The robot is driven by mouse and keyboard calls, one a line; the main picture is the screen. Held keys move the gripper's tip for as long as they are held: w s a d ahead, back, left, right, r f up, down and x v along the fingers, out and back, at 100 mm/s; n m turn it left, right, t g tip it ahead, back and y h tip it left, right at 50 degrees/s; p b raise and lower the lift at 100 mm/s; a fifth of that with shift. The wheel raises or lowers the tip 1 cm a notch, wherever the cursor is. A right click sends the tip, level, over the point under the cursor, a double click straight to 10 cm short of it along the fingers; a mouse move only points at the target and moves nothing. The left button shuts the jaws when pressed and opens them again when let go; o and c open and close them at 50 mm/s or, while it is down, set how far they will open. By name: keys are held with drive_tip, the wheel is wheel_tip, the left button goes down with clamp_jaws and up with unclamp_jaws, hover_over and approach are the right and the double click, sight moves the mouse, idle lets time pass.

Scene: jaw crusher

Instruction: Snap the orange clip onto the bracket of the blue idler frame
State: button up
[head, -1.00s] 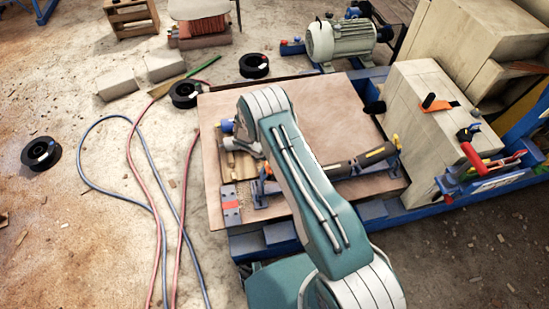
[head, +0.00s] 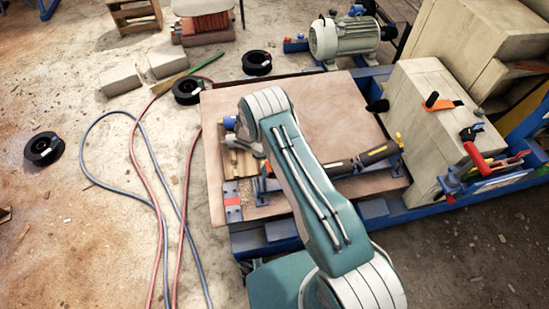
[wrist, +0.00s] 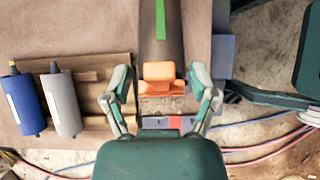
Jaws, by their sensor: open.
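In the wrist view, the orange clip (wrist: 160,82) sits at the near end of a dark roller (wrist: 162,45) with a green stripe. My gripper (wrist: 161,88) is open around the clip, with a gap between each finger and the clip. Part of the blue idler frame (wrist: 222,52) shows to the right. In the head view, the blue idler frame (head: 392,160) carries the dark roller (head: 342,167) on the board. I cannot tell whether the clip is seated on the bracket.
A blue roller (wrist: 23,100) and a grey roller (wrist: 62,100) lie side by side left of my gripper. A grey plate with a red patch (head: 232,202) lies near the board's left edge. Hoses (head: 140,165) run over the floor. The board's back half (head: 315,105) is clear.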

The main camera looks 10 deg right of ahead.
drive_tip(key=v, duration=1.2)
drive_tip(key=shift+a+f, duration=0.1)
idle(0.4)
